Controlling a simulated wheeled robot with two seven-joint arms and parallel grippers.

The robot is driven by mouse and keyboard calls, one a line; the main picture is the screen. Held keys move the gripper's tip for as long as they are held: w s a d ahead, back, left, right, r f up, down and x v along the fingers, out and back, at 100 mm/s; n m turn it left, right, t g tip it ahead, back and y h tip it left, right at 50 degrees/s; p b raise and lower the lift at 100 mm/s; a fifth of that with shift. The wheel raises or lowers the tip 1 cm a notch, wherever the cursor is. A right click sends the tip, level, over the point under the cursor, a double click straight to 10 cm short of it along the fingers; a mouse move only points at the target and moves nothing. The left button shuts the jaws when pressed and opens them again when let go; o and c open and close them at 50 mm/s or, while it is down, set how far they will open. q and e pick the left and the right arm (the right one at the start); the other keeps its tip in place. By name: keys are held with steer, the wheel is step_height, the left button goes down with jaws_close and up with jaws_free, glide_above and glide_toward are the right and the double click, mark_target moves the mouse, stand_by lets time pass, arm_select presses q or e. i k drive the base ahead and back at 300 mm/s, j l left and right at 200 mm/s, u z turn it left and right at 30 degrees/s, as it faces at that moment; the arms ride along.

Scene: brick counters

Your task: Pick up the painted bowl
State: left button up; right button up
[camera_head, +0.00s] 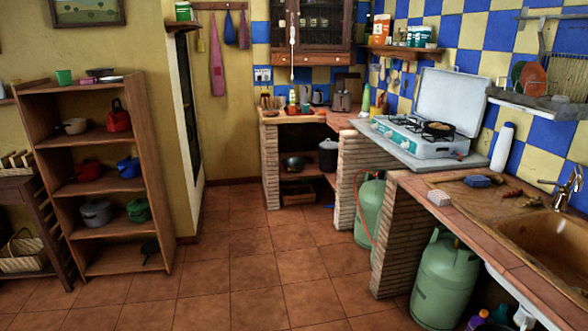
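I cannot pick out a bowl with clear painted decoration from this distance. A dark, round bowl-like vessel (293,163) sits in the opening under the back brick counter, left of a dark lidded pot (328,156). A small dark dish (99,72) and a green cup (64,77) stand on top of the wooden shelf unit at left. Neither of my grippers shows in the head view.
The tiled floor (240,260) is clear in the middle. The wooden shelf unit (160,175) holds several pots and kettles. Green gas cylinders (445,275) stand under the right counter (455,210), near the sink (550,240). A camp stove (410,135) sits farther back.

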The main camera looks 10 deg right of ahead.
mark_target(293, 164)
steer(key=i, duration=2.7)
steer(key=i+z, duration=0.15)
steer(key=i, duration=2.6)
